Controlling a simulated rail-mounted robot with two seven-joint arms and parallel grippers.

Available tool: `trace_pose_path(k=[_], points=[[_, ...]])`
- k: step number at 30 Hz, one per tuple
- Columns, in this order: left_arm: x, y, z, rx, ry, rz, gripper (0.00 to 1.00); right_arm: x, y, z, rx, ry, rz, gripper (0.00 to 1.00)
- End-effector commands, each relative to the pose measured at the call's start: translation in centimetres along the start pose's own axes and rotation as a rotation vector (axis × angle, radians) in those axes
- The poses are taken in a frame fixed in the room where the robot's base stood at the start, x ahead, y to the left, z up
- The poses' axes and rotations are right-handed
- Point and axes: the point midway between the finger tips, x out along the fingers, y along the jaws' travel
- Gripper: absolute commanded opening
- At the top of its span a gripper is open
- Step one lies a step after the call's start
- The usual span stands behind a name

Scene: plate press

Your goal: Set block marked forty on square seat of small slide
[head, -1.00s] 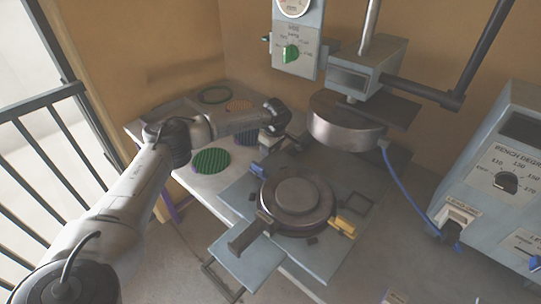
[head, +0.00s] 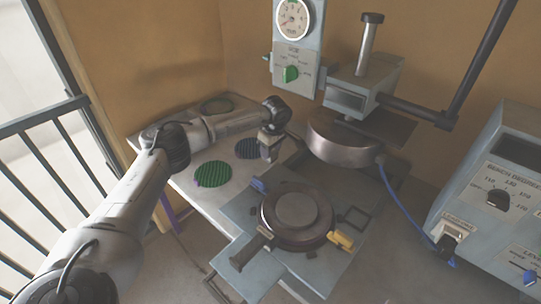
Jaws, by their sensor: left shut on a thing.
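My left gripper (head: 269,151) points down over the back part of the table, right of the dark ribbed disc. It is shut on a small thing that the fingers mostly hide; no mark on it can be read. A dark square outline (head: 355,218) lies at the right of the press plate and looks like a square seat. A narrow grey slide-like piece with a dark bar (head: 248,252) sticks out at the plate's front left. I cannot tell which of these belongs to the small slide. My right gripper is not in view.
A round metal base (head: 296,215) sits on the press plate (head: 238,198), with a blue clip (head: 258,185) and yellow clip (head: 341,240). The round press head (head: 340,145) hangs behind. Green (head: 212,174) and dark (head: 247,148) discs lie on the table. A blue cable (head: 402,208) runs right.

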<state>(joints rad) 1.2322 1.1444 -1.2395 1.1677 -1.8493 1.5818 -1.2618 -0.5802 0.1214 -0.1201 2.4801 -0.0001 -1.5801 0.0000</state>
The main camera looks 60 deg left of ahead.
Motion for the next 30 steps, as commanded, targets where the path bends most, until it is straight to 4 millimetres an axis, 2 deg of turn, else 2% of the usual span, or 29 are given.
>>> trace_pose_path(k=[1,8,15,18,23,25,30], points=[[-1.4,0.0,-0.2,-0.001,-0.001,0.003,0.11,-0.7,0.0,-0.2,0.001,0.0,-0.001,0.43],[-0.1,-0.1,-5.5,-0.008,0.001,-0.003,0.11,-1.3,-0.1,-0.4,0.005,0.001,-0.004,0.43],[1.0,0.0,-12.3,-0.008,-0.002,-0.001,0.11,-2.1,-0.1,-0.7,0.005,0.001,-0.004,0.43],[1.4,0.0,-14.5,-0.007,-0.002,0.0,0.11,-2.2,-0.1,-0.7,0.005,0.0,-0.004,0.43],[1.9,0.0,-16.7,-0.005,-0.002,0.0,0.11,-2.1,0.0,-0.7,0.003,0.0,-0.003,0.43],[2.5,0.2,-17.2,-0.004,-0.001,0.004,0.11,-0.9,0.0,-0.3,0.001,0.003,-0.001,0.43],[2.6,0.3,-18.3,-0.004,0.001,0.004,0.11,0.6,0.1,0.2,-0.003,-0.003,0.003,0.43]])
